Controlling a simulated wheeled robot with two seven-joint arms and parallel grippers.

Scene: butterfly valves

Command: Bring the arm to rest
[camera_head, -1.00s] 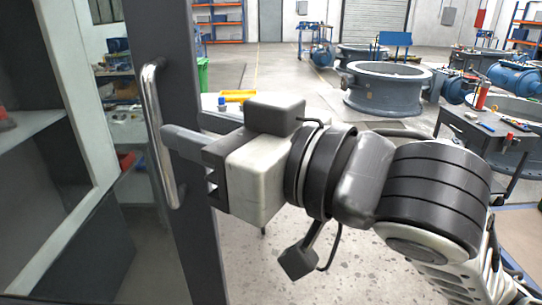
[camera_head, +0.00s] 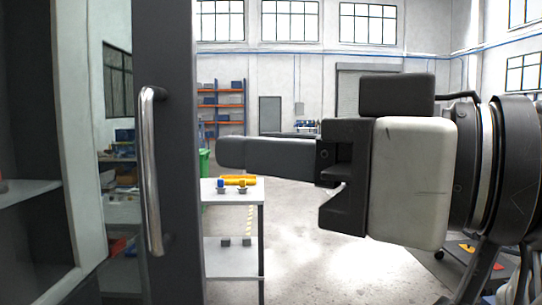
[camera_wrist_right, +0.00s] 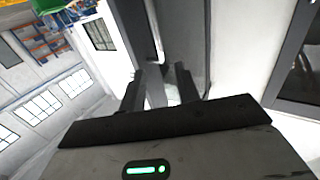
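My right gripper (camera_head: 222,153) comes in from the right in the head view, level, its fingers pointing left. Its fingertips are just right of the dark door frame (camera_head: 168,80) and apart from the metal door handle (camera_head: 151,180). In the right wrist view its two fingers (camera_wrist_right: 160,78) stand apart with nothing held between them. The handle (camera_wrist_right: 157,35) also shows there, beyond the fingertips. My left gripper is in neither view now.
A cabinet with a pale shelf (camera_head: 35,200) fills the left side. A white table (camera_head: 232,192) with yellow and blue items stands beyond the door. Open floor (camera_head: 320,255) lies below and behind my right gripper. Shelving (camera_head: 222,105) stands far back.

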